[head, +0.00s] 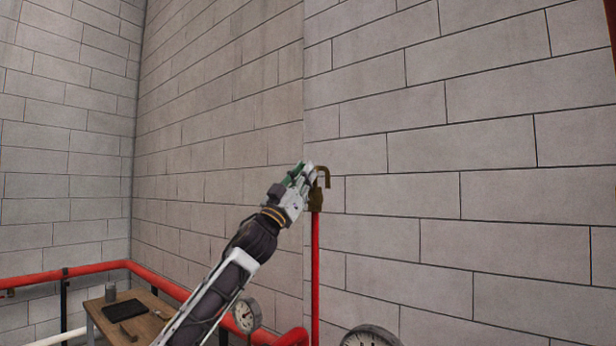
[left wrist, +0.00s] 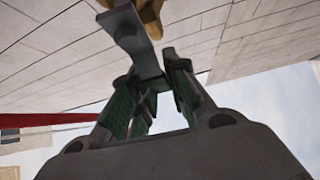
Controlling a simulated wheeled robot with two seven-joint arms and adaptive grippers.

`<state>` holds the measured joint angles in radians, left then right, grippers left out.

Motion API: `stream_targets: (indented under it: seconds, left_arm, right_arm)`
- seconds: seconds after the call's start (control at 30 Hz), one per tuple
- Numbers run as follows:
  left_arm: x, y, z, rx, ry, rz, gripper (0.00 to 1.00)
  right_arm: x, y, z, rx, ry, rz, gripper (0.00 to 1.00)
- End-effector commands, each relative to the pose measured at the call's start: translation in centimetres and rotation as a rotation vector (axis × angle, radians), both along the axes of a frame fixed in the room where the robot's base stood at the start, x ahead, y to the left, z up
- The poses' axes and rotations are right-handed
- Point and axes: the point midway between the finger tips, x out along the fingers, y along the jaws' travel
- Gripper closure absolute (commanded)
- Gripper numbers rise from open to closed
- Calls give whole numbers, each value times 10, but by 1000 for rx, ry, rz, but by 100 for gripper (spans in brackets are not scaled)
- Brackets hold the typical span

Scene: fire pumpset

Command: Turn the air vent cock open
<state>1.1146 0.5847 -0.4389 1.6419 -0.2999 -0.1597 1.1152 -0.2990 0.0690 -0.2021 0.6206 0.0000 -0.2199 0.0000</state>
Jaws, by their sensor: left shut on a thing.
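The air vent cock (head: 318,196) is a brass fitting with a hooked outlet on top of a thin red vertical pipe (head: 315,265), in front of the block wall. My left gripper (head: 308,174) is at the cock's upper left side in the head view. In the left wrist view the cock's brass body (left wrist: 183,15) shows at the top, with a flat grey lever (left wrist: 135,40) reaching down from it. The left gripper's green-padded fingers (left wrist: 150,100) are closed around the lower end of this lever. My right gripper is not in view.
A pressure gauge (head: 247,314) stands below my left arm, and another gauge (head: 370,337) is at the bottom edge. Red pipes (head: 95,268) run along the lower left. A wooden table (head: 135,325) holds a dark tablet. The wall right of the cock is bare.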

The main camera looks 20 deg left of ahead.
Motion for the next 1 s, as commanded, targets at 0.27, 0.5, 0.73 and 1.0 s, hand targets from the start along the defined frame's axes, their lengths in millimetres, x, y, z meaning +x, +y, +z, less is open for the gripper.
stream_targets:
  seconds: [0.27,0.5,0.73,1.0]
  left_arm:
    - [1,5,0,-74,23,-1,100]
    - [2,7,1,-92,29,1,100]
    - [2,7,1,-92,29,1,100]
    - [2,7,1,-92,29,1,62]
  right_arm:
    - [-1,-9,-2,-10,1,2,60]
    - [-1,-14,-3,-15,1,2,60]
    - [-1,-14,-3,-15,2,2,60]
    - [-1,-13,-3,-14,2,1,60]
